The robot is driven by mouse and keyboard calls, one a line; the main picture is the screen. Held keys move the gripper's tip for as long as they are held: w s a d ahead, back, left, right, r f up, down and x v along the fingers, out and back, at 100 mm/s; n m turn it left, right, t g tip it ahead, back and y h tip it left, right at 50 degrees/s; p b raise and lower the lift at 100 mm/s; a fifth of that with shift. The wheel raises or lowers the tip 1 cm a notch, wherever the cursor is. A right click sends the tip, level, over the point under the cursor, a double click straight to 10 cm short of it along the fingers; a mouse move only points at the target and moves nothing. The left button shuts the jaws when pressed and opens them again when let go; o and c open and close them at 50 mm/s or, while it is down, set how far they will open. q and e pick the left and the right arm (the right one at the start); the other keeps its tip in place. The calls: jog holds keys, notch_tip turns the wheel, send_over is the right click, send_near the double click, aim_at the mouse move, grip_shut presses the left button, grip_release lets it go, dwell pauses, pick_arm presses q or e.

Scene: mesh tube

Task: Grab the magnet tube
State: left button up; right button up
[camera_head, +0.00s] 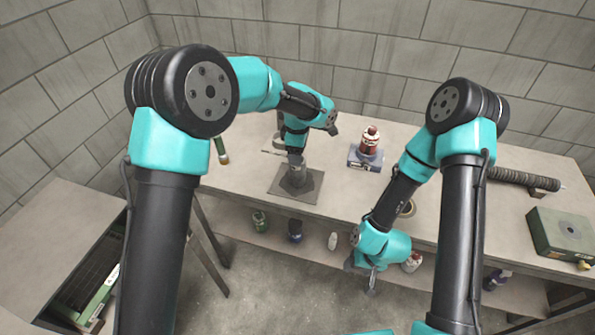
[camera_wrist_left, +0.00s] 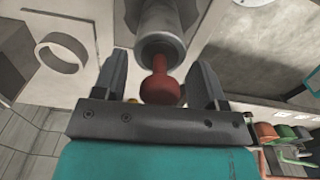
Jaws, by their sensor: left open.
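A grey metal cylinder, which looks like the magnet tube (camera_head: 297,178), stands upright on a dark square plate (camera_head: 280,189) on the table. In the left wrist view the grey cylinder (camera_wrist_left: 160,42) shows a red stem with a round red knob (camera_wrist_left: 160,91) at its end. My left gripper (camera_head: 295,157) is right above the cylinder. Its fingers (camera_wrist_left: 160,78) are open, one on each side of the red knob, with gaps on both sides. My right gripper (camera_head: 361,277) hangs in front of the table edge, its fingers apart and empty.
A red and white bottle (camera_head: 370,140) stands on a blue-grey block (camera_head: 364,158) right of the plate. A dark ribbed tube (camera_head: 520,178) and a green box (camera_head: 562,232) are at the right. Several bottles stand on the lower shelf (camera_head: 325,252).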

pick_arm(q)
jog(key=shift+c, duration=0.2)
grip_shut()
dwell(0.4)
